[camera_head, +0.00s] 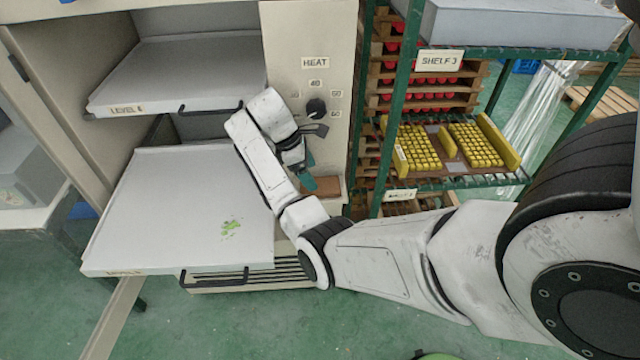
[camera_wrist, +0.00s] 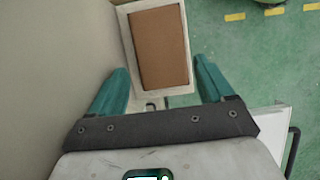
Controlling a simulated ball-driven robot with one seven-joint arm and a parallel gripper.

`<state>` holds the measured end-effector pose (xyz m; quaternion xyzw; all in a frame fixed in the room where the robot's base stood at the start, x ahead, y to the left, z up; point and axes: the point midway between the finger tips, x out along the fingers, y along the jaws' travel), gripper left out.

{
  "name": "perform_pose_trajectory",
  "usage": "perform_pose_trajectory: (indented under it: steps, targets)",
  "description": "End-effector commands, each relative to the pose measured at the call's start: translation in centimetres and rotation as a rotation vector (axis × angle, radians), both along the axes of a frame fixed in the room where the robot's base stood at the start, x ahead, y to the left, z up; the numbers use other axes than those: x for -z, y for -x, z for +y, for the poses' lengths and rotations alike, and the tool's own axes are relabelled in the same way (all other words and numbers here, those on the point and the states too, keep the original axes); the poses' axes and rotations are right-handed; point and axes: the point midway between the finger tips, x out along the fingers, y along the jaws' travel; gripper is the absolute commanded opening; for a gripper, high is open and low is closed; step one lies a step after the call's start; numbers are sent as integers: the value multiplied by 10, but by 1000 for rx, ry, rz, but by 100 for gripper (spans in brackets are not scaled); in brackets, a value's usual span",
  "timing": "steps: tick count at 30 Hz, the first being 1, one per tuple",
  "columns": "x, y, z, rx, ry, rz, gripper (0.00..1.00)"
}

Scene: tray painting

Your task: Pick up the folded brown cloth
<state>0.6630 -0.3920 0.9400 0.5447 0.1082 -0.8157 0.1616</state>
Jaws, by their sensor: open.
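The folded brown cloth (camera_wrist: 160,48) lies flat in a shallow pale holder (camera_wrist: 187,88) in the wrist view. In the head view the cloth (camera_head: 320,186) shows as a small brown patch beside the oven's front, partly hidden by my gripper. My gripper (camera_wrist: 158,80) is open and empty, with one teal finger to each side of the cloth's near end in the picture. In the head view my gripper (camera_head: 308,178) is above the holder, by the heat dial. I cannot tell the exact height between fingers and cloth.
A pulled-out tray (camera_head: 150,215) with a green smear (camera_head: 230,228) is left of my arm, and another tray (camera_head: 190,70) is above it. The heat dial (camera_head: 316,107) is on the panel behind my gripper. A green-framed shelf (camera_head: 398,100) with yellow parts (camera_head: 475,145) stands right.

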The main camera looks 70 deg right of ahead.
Motion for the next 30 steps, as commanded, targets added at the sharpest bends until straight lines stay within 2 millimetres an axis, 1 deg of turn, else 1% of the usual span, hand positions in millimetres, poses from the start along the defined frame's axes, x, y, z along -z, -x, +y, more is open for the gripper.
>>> perform_pose_trajectory:
  steps: [1,3,7,15,18,21,30]
  targets:
    - [-2,6,-2,2,0,0,81]
    - [-1,10,-4,1,0,0,81]
    - [2,14,-5,0,-1,0,81]
    - [36,27,-10,0,-3,2,81]
    - [43,30,-12,-1,-1,0,81]
    - [46,31,-12,0,-1,-1,81]
    - [46,30,-12,0,0,-1,81]
